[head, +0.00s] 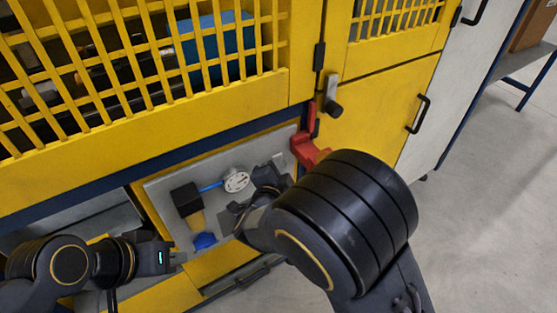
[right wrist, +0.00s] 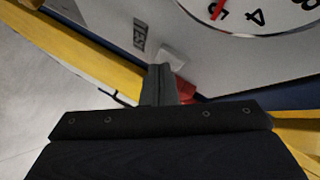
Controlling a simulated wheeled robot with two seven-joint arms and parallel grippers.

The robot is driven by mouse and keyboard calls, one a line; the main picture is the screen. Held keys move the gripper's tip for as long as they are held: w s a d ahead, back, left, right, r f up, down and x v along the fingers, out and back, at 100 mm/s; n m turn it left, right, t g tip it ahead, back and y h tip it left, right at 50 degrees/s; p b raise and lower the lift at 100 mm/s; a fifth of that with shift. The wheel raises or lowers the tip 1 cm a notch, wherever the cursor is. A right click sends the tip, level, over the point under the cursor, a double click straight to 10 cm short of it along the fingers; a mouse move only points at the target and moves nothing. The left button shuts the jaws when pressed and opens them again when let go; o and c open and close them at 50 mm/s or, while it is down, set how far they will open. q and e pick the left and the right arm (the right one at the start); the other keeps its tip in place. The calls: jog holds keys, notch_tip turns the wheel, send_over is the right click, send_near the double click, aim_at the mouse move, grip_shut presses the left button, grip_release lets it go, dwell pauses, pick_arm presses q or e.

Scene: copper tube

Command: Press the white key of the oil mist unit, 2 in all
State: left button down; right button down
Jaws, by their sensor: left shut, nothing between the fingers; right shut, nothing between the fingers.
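The oil mist unit is on a grey panel (head: 165,205) low in the yellow machine, with a black block (head: 187,199), an amber bowl (head: 197,221) with a blue bottom and a round white gauge (head: 236,180). The white key (right wrist: 172,56) shows in the right wrist view beside a small dark label (right wrist: 139,35). My right gripper (head: 272,176) is shut and empty in front of the panel. Its fingertips (right wrist: 160,72) are just beside the key in the picture; I cannot tell whether they touch. My left gripper (head: 178,258) is shut and empty, lower left of the unit.
A red bracket (head: 308,148) and a black latch knob (head: 333,107) are just right of the panel. A yellow mesh guard (head: 150,90) is above. A yellow door (head: 385,105) with a black handle is on the right. The grey floor on the right is clear.

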jog(key=shift+s+d, duration=0.45)
jog(key=shift+s, duration=0.2)
jog(key=s+d, duration=0.1)
jog(key=s, duration=0.1)
jog(key=s+d+b, duration=0.1)
jog(key=s+d, duration=0.1)
dwell(0.6)
dwell(0.7)
